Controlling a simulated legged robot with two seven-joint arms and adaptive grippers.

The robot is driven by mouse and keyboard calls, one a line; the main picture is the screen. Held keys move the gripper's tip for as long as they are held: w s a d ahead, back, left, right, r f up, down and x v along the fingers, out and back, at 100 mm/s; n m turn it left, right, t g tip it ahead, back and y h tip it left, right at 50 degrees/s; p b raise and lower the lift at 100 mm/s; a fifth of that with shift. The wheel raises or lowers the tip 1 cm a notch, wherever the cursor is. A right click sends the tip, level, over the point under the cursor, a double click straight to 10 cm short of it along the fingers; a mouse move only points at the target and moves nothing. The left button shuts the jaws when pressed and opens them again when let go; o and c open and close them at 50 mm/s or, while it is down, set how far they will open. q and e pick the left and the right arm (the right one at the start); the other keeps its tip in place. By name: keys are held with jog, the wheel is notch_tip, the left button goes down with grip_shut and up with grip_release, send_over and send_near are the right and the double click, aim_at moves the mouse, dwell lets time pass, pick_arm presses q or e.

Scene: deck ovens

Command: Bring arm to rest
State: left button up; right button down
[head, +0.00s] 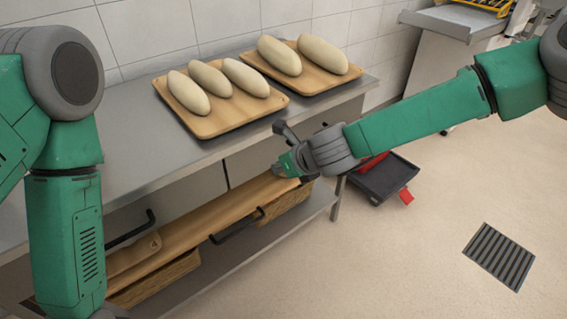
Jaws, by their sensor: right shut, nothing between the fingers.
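My right arm (420,117) comes in from the right and reaches across to the front edge of the steel table. My right gripper (280,170) is shut and empty, in front of the table edge and above the wooden board on the lower level. Whether it touches the board or edge I cannot tell. My left arm (65,230) hangs down at the left side of the head view. Its gripper is out of view below the frame.
On the steel table (150,150) are two wooden trays (215,125) (310,80) with pale dough loaves (245,77). Boxes (155,280) stand on the lower shelf. A dark wheeled item (385,180) and a floor drain (500,257) lie to the right, with open floor around them.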

jog(key=s+d+f+n+g+h, duration=0.1)
jog(key=s+d+f+n+g, duration=0.1)
jog(key=s+d+f+n, duration=0.55)
jog(key=s+d+f+n+g+h, duration=0.15)
jog(key=s+d+f+n, duration=0.35)
jog(key=s+f+n, duration=0.5)
jog(key=s+d+r+n+g+h, duration=0.1)
jog(key=s+d+n+g+h, duration=0.2)
jog(key=s+d+n, duration=0.8)
jog(key=s+d, duration=0.5)
jog(key=s, duration=0.3)
jog(key=shift+s+d, duration=0.2)
jog(key=shift+d, duration=0.15)
jog(key=shift+s+n, duration=0.1)
jog(key=shift+n, duration=0.15)
